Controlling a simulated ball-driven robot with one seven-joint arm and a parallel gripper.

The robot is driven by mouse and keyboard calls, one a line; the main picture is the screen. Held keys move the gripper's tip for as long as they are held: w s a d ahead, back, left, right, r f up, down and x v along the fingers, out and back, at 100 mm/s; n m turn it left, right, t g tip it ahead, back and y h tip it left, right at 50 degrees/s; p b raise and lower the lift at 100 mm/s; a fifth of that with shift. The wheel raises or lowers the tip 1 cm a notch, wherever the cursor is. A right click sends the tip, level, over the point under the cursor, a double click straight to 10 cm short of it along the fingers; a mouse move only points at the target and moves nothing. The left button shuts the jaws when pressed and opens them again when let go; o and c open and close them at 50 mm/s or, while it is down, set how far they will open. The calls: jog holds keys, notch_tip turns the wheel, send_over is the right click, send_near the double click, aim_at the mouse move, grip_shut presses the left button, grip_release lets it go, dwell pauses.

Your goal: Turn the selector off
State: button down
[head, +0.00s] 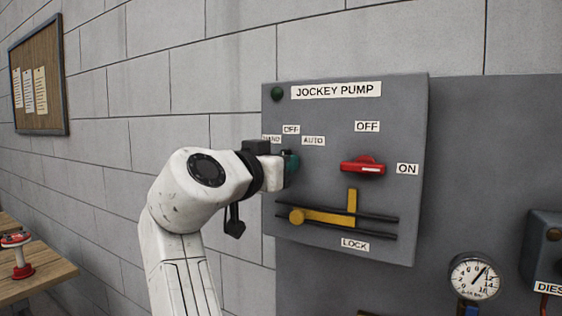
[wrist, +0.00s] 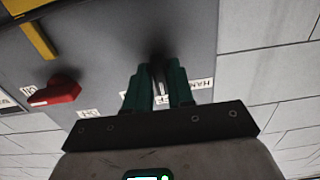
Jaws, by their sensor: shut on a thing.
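The grey jockey pump panel (head: 340,120) is on the wall. At its left, labels HAND (head: 271,139), OFF (head: 291,130) and AUTO (head: 313,141) surround the selector. My gripper (head: 291,163) is at the panel just below these labels and hides the selector in the head view. In the wrist view, the green fingers of my gripper (wrist: 158,74) are shut on the dark selector knob (wrist: 157,77), one on each side. A pale mark shows between the fingers. Most of the knob is hidden, and I cannot tell which label it points to.
Right of the selector, a red handle (head: 363,166) lies level between OFF and ON labels. Below, a yellow lock lever (head: 325,217) sits in dark rails. A gauge (head: 474,277) is at the lower right. A wooden table (head: 30,270) with a red-and-white item is at the left.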

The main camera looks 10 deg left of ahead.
dwell(0.4)
jog(key=c, duration=1.1)
grip_release()
jog(key=b+v, duration=0.3)
jog(key=v, duration=0.7)
jog(key=shift+s, duration=0.4)
jog(key=shift+a, duration=0.2)
